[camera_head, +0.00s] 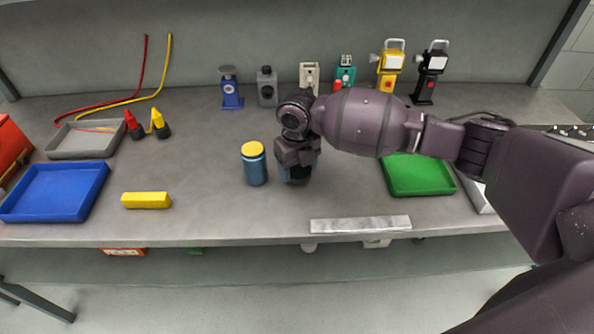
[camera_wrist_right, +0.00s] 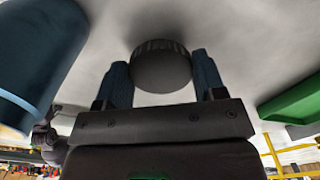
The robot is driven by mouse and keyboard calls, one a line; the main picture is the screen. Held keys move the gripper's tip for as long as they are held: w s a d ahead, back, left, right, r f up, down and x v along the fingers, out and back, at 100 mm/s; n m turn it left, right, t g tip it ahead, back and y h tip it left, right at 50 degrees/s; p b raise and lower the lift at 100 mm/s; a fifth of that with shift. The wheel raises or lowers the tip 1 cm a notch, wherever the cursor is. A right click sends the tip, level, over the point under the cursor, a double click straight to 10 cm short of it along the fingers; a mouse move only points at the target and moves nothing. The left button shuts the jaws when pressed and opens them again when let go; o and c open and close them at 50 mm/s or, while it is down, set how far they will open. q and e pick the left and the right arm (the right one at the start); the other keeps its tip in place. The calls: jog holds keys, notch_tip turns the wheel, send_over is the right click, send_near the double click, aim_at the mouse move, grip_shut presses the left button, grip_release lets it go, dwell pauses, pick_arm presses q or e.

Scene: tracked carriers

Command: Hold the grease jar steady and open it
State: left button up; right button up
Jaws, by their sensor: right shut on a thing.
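A blue jar with a yellow lid (camera_head: 254,163) stands upright near the middle of the bench, its lid on. Its blue side (camera_wrist_right: 35,55) fills the upper left of the right wrist view. My right gripper (camera_head: 296,176) points down just right of this jar, apart from it. In the right wrist view, the bluish fingers of the right gripper (camera_wrist_right: 162,80) are shut on a dark round ribbed thing (camera_wrist_right: 160,68), lid-like in shape. In the head view the gripper hides it. I cannot tell whether anything is under it. I cannot make out my left gripper.
A yellow block (camera_head: 146,200), blue tray (camera_head: 55,192) and grey tray (camera_head: 85,140) lie left. A green tray (camera_head: 418,175) lies right, partly behind my arm. A silver bar (camera_head: 360,224) lies at the front edge. Several small devices stand along the back wall.

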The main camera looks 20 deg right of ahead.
jog(key=shift+f, duration=1)
jog(key=o, duration=1)
pick_arm(q)
jog(key=shift+w, duration=0.1)
